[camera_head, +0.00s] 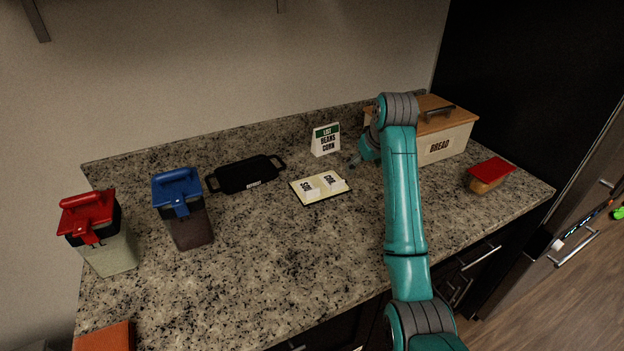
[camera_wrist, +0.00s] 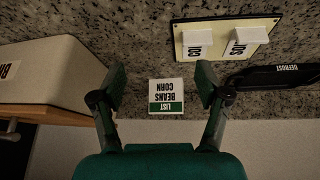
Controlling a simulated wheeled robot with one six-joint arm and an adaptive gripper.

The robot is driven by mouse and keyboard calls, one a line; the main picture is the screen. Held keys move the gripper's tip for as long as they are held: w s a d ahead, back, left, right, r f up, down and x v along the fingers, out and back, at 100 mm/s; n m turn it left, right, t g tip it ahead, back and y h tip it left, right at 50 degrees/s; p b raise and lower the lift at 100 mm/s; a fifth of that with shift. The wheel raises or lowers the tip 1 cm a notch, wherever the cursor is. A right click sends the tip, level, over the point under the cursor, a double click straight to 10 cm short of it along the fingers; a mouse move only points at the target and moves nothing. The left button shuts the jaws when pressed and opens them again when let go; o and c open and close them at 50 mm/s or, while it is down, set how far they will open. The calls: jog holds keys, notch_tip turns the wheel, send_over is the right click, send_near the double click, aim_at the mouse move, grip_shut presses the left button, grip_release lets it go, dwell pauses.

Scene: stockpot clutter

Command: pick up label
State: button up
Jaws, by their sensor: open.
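A white tent-shaped card with a green top band (camera_head: 325,139) stands upright on the counter near the wall, reading LIST, BEANS, CORN. In the wrist view the card (camera_wrist: 166,96) appears upside down between my fingers, apart from both. Two small white labels, left (camera_head: 308,189) and right (camera_head: 331,180), with short dark lettering, sit on a pale, dark-edged board (camera_head: 318,199). They also show in the wrist view, at left (camera_wrist: 197,38) and right (camera_wrist: 249,36). My gripper (camera_wrist: 160,88) is open and empty. In the head view my arm partly hides it, right of the card.
A bread box (camera_head: 448,142) with a wooden lid stands close right of my gripper. A black DEFROST tray (camera_head: 245,175) lies left of the board. Blue-lidded (camera_head: 188,224) and red-lidded (camera_head: 110,253) canisters stand left; a small red-lidded tub (camera_head: 488,177) is right.

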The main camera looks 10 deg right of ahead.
aim_at(338, 182)
jog(key=shift+n+g+y, duration=0.4)
jog(key=shift+n+g, duration=0.2)
jog(key=a, duration=0.1)
jog(key=w+a+f, duration=0.1)
jog(key=a, duration=0.1)
jog(key=a+f, duration=0.1)
jog(key=a, duration=0.1)
jog(key=shift+w+a+f, duration=0.15)
jog(key=shift+w+a, duration=0.1)
jog(key=shift+x, duration=3.15)
jog(key=shift+s+d, duration=0.1)
jog(key=shift+d, duration=0.05)
jog(key=shift+c, duration=0.2)
jog(key=c, duration=0.8)
